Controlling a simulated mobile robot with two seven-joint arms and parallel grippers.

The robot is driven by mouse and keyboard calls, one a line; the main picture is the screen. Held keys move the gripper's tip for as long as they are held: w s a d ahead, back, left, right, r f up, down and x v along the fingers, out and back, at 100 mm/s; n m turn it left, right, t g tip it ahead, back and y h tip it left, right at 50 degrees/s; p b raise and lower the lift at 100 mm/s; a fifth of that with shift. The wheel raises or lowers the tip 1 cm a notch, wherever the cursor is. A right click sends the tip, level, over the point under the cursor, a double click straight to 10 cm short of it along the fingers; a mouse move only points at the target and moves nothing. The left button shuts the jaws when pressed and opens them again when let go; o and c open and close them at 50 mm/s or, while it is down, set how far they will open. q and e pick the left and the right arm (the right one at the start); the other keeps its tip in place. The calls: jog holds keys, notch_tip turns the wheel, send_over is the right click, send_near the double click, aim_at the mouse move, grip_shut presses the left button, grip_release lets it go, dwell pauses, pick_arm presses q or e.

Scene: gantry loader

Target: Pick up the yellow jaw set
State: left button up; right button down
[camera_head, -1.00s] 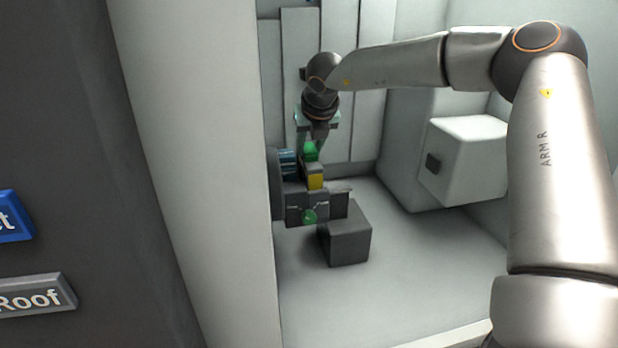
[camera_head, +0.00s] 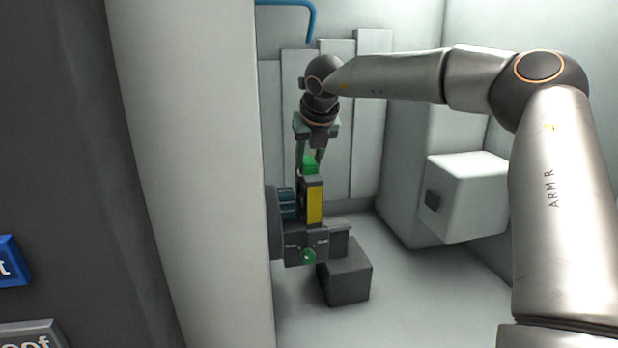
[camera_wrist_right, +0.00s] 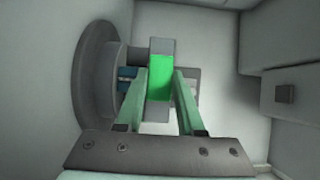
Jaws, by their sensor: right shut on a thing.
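The yellow jaw set (camera_head: 314,205) is a dark upright block with a yellow face and a green top part. My right gripper (camera_head: 310,163) points down from above with its fingers shut on the green part. In the right wrist view the green top of the jaw set (camera_wrist_right: 160,80) sits between the two pale green fingers. The block stands above a dark grey holder (camera_head: 300,247) with a green knob (camera_head: 308,256). I cannot tell whether its lower end is clear of the holder. My left gripper is not in view.
A round dark chuck (camera_wrist_right: 95,75) with teal parts (camera_head: 287,203) stands close left of the jaw set. A dark box (camera_head: 346,275) is below right, and a white box (camera_head: 466,196) at right. A pale pillar (camera_head: 195,180) borders the opening. The floor at right is clear.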

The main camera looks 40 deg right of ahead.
notch_tip(320, 180, up, 17)
jog(key=p, duration=0.4)
dwell(0.7)
